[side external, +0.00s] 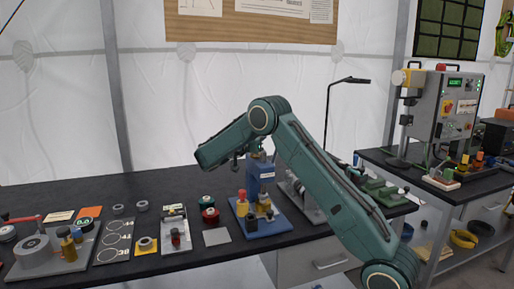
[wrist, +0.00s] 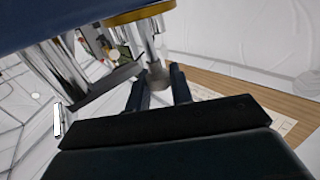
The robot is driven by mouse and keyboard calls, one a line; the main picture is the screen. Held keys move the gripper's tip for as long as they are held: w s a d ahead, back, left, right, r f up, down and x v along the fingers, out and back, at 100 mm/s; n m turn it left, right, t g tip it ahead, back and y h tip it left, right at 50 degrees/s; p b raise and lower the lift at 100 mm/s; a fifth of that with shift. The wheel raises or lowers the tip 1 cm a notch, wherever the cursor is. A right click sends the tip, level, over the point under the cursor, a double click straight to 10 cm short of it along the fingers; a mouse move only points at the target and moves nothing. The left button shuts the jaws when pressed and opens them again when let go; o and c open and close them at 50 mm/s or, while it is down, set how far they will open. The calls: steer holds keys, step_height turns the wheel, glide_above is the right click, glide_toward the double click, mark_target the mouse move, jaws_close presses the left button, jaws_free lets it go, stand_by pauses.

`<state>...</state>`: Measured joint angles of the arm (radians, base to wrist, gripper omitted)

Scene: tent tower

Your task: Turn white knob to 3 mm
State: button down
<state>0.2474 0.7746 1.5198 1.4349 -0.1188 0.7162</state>
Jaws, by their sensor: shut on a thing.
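In the wrist view my gripper (wrist: 161,76) has its two dark fingers on either side of a short grey-white cylinder (wrist: 157,72) and is shut on it. The cylinder looks like the white knob, but its scale marks cannot be read. It sits at the end of a shiny metal part under a gold ring (wrist: 138,13). In the side view the arm reaches to the blue device (side external: 261,180) on the black bench. My gripper shows only as a small dark shape (side external: 237,158) just left of the device's top; the knob cannot be made out there.
A blue base plate (side external: 273,228) carries brass and yellow parts beside the device. Red and green round pieces (side external: 209,211) and a grey plate (side external: 216,237) lie to its left. A black lamp (side external: 346,82) stands behind. A grey machine (side external: 447,110) is on the right bench.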

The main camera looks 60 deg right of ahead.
stand_by(0.5)
steer(key=c, duration=1.3)
jaws_free()
steer(key=shift+o, duration=0.2)
steer(key=shift+r, duration=0.1)
step_height(320, 180, up, 20)
